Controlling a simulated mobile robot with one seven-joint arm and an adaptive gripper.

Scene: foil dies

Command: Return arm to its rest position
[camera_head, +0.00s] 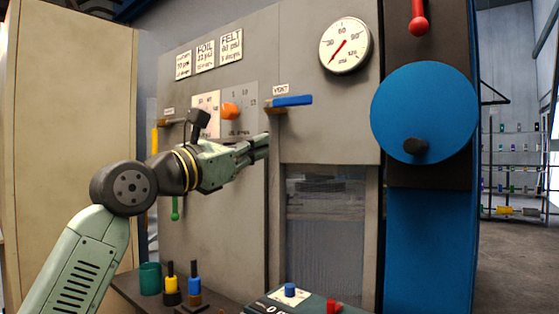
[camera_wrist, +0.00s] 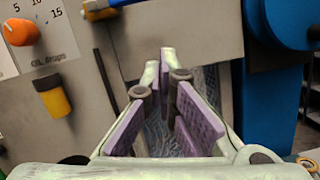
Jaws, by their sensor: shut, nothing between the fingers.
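My gripper (camera_head: 262,147) is at the end of my green arm in the head view, pointing right in front of the grey machine panel (camera_head: 230,220). Its fingertips are just below the blue-handled VENT lever (camera_head: 292,100) and appear apart from it, though depth is hard to judge. The wrist view shows the fingers (camera_wrist: 160,68) with purple pads, their tips close together and nothing held. The arm is bent at its dark elbow joint, raised above the lower bench. The orange knob (camera_head: 232,110) sits behind and above the gripper.
A round gauge (camera_head: 345,45) and a large blue wheel (camera_head: 424,110) are at the right. A teal cup (camera_head: 150,278) and yellow and blue bottles stand on a low bench. A console (camera_head: 300,303) with blue and red knobs is at the front. A beige cabinet (camera_head: 70,130) stands left.

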